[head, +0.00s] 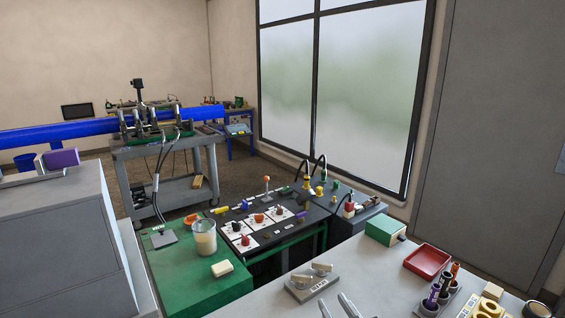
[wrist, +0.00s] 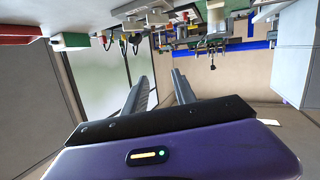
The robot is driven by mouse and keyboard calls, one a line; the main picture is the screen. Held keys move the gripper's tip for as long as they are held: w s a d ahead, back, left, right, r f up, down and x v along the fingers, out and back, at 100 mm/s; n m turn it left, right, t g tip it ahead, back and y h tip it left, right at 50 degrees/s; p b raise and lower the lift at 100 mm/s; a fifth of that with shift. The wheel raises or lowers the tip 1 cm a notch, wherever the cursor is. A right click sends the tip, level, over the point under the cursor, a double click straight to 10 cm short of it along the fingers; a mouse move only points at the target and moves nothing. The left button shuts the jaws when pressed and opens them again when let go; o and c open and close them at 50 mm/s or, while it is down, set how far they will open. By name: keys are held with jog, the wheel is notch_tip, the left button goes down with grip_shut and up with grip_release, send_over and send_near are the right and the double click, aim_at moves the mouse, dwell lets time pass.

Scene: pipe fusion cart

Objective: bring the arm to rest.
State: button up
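My gripper (wrist: 160,77) shows in the wrist view with its two grey ribbed fingers apart and nothing between them. Its purple body and black bar fill the bottom of that view, which looks upside down. In the head view, two grey finger ends of my gripper (head: 333,301) reach in at the bottom edge, over or in front of the light grey worktop (head: 375,285). The rest of my arm is not clearly seen there. The fingers appear to touch nothing, though their height above the worktop is hard to tell.
On the worktop are a grey block with handles (head: 312,280), a red tray (head: 428,262), a green box (head: 385,230) and a holder with dark cylinders (head: 437,292). A green table (head: 180,275) stands beyond. A grey cart (head: 165,153) carries the machine and blue pipe (head: 60,133).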

jog(key=s+d+f+m+h, duration=0.1)
jog(key=s+d, duration=0.1)
jog(key=s, duration=1.3)
jog(key=s+d+f+m+h+b, duration=0.1)
jog(key=s+d, duration=0.2)
jog(key=s, duration=1.2)
jog(key=s+d+m+h, duration=0.1)
jog(key=s+d, duration=0.2)
jog(key=s, duration=1.2)
jog(key=shift+d+f+m+h, duration=0.25)
jog(key=shift+f+m+h, duration=0.05)
jog(key=shift+f, duration=0.1)
jog(key=shift+d, duration=0.1)
